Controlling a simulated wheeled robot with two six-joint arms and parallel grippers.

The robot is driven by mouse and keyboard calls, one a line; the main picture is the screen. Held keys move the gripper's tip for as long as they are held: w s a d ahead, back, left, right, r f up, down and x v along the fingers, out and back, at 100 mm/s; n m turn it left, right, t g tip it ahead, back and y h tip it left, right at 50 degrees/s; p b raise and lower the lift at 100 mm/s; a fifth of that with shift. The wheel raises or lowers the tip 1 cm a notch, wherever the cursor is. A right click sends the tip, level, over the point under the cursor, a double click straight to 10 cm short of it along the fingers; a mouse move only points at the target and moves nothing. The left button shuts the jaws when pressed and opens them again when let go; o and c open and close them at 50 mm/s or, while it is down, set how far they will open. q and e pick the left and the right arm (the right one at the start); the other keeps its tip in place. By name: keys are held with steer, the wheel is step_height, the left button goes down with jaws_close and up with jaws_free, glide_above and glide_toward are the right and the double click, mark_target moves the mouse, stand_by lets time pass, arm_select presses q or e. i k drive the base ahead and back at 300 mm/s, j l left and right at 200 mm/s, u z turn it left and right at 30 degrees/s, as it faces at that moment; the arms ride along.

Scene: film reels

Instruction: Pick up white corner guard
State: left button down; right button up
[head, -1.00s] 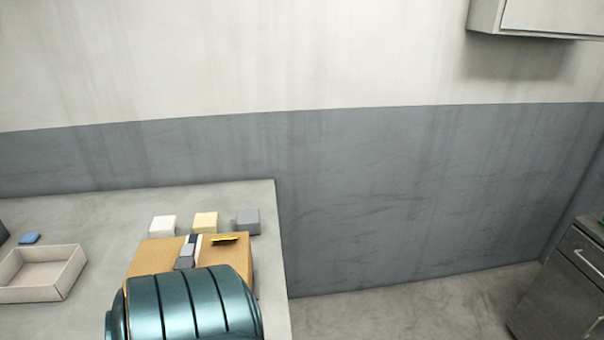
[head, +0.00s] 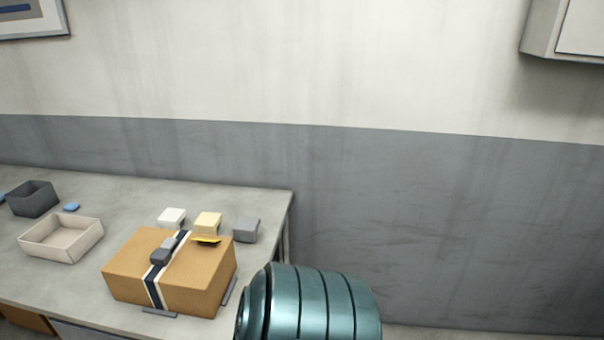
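A small white block (head: 172,217), which looks like the white corner guard, sits on the grey table behind a cardboard box. A pale yellow block (head: 208,222) and a grey block (head: 246,229) stand to its right in a row. The cardboard box (head: 199,283) has a dark and white strap over it, with a grey piece (head: 164,250) and a yellow and black item (head: 206,240) on top. Neither of my grippers shows in the head view. A teal ribbed part, likely my own arm, fills the bottom centre.
A pale open tray (head: 62,255) and a dark grey open bin (head: 34,198) stand left on the table (head: 124,194), with a small blue item (head: 71,207) near them. The table ends right of the blocks. A wall cabinet (head: 573,30) hangs at upper right.

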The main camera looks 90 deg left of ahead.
mark_target(171, 218)
steer(key=i+j+u, duration=0.1)
steer(key=i+u, duration=0.2)
steer(key=u, duration=0.2)
steer(key=i+u, duration=0.25)
steer(key=u, duration=0.25)
steer(key=i+l+u, duration=0.15)
steer(key=u, duration=0.35)
steer(key=i+j+u, duration=0.1)
steer(key=i+u, duration=0.15)
steer(key=u, duration=0.2)
steer(key=i+u, duration=0.25)
steer(key=u, duration=0.2)
steer(key=i+u, duration=0.25)
steer(key=u, duration=0.2)
steer(key=i+l+u, duration=0.15)
steer(key=u, duration=0.25)
steer(key=i+l+u, duration=0.25)
steer(key=u, duration=0.2)
steer(key=i+u, duration=0.2)
steer(key=u, duration=0.25)
steer(key=i+l+u, duration=0.15)
steer(key=u, duration=0.25)
steer(key=i+l+u, duration=0.2)
steer(key=u, duration=0.25)
steer(key=i+l+u, duration=0.15)
steer(key=u, duration=0.25)
steer(key=i+l+u, duration=0.1)
steer(key=l+u, duration=0.35)
steer(key=k+l+u, duration=0.25)
